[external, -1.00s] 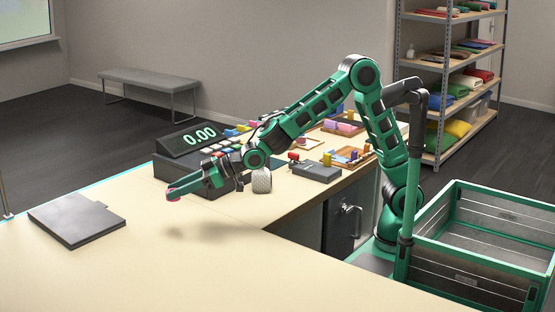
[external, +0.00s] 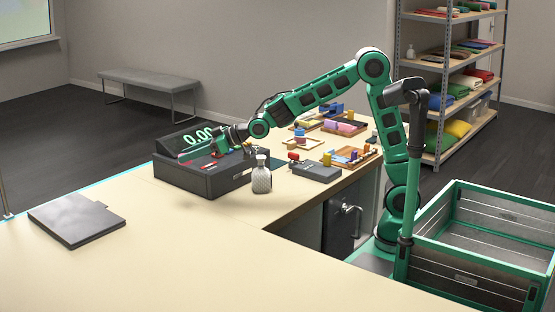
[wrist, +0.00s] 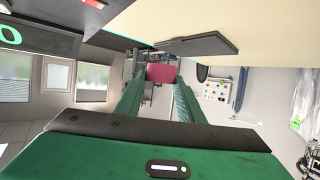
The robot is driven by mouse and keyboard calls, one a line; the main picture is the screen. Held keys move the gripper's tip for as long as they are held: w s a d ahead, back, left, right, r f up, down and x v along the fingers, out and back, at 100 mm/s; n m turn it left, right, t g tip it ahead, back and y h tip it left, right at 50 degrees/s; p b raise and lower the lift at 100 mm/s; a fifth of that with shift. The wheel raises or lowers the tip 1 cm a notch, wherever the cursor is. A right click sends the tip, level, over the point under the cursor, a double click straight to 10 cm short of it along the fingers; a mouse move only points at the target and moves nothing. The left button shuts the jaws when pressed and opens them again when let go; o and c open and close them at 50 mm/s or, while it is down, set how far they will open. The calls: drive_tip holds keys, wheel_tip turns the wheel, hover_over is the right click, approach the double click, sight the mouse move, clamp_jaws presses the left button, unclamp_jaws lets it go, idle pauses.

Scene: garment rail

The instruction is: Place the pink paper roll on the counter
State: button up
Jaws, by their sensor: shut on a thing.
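The pink paper roll (wrist: 161,73) shows in the wrist view between the tips of my two green fingers. My gripper (wrist: 160,78) is shut on it. In the external view my gripper (external: 188,154) is above the dark cash register (external: 203,181), with its fingers pointing left. The roll cannot be made out clearly there. The cream counter (external: 190,255) lies below and in front of the register. It also shows at the upper right of the wrist view (wrist: 275,35).
A dark flat folder (external: 76,220) lies on the counter's left part. A patterned bottle (external: 261,180) stands right of the register. A dark box (external: 316,171) and wooden trays (external: 350,157) of small items lie further right. The counter's front and middle are clear.

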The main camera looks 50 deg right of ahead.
drive_tip(key=w+d, duration=0.2)
drive_tip(key=d, duration=0.4)
drive_tip(key=w+d+m+t+h, duration=0.1)
drive_tip(key=w+d, duration=0.1)
drive_tip(key=d, duration=0.4)
drive_tip(key=w+d+m+h, duration=0.1)
drive_tip(key=w+d, duration=0.1)
drive_tip(key=d, duration=0.4)
drive_tip(key=shift+w+d+f, duration=0.15)
drive_tip(key=shift+d+f, duration=0.15)
drive_tip(key=shift+d, duration=0.05)
drive_tip(key=d+m+t+h, duration=0.1)
drive_tip(key=d+m+h, duration=0.15)
drive_tip(key=d, duration=1.85)
drive_tip(key=m+h, duration=0.5)
drive_tip(key=h, duration=0.1)
hover_over(358, 145)
drive_tip(key=shift+t, duration=0.3)
wheel_tip(358, 145, down, 11)
drive_tip(key=shift+r, duration=0.15)
drive_tip(key=shift+f, duration=2)
